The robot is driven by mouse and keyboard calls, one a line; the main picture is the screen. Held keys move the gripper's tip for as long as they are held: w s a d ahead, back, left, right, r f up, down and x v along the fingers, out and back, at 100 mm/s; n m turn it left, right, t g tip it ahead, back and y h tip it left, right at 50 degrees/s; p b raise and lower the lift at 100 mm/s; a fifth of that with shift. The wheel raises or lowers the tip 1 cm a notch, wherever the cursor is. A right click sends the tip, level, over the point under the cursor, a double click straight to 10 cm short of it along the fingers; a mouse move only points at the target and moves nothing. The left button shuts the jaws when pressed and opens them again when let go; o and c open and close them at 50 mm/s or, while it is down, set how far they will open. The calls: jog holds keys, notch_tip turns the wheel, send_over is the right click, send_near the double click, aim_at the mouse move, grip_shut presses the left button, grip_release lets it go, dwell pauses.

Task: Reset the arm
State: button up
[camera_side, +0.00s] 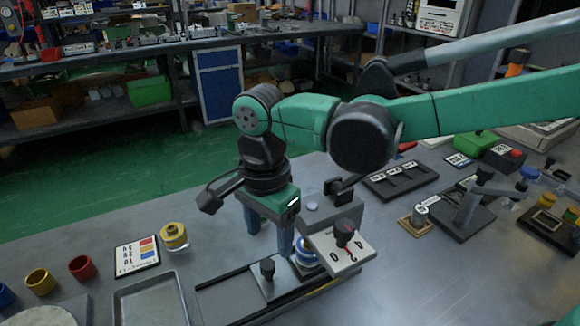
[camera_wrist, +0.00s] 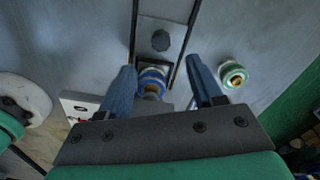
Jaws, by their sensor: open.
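My gripper (camera_side: 270,243) points down over the bench with its two blue fingers spread and nothing gripped. I cannot tell the height gap. A dark-knobbed slide block (camera_side: 268,270) sits on the rails below.
A yellow ringed cylinder (camera_side: 174,235) and a label card (camera_side: 137,256) stand left, near red (camera_side: 82,267) and yellow cups (camera_side: 40,281). A grey tray (camera_side: 152,300) lies in front. A black slotted rack (camera_side: 400,180) and a clamp fixture (camera_side: 460,210) stand right. Bare bench lies at front right.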

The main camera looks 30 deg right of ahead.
jog(key=w+d+r+n+t+y, duration=0.4)
jog(key=w+d+r+t, duration=0.7)
jog(key=r, duration=0.3)
jog(key=s+d+r+n+t+h, duration=0.1)
jog(key=s+d+n+h, duration=0.3)
jog(key=d, duration=0.6)
jog(key=s+d+n+h, duration=0.2)
jog(key=d+n, duration=0.4)
jog(key=d, duration=0.5)
jog(key=s+a+f+n+g+h, duration=0.1)
jog(key=s+a+f+g, duration=0.2)
jog(key=s+f+g, duration=0.5)
jog(key=s+a+f+m+t+y, duration=0.1)
jog(key=a+f+t+y, duration=0.2)
jog(key=a, duration=0.5)
jog(key=shift+s+f, duration=0.4)
jog(key=shift+f, duration=0.15)
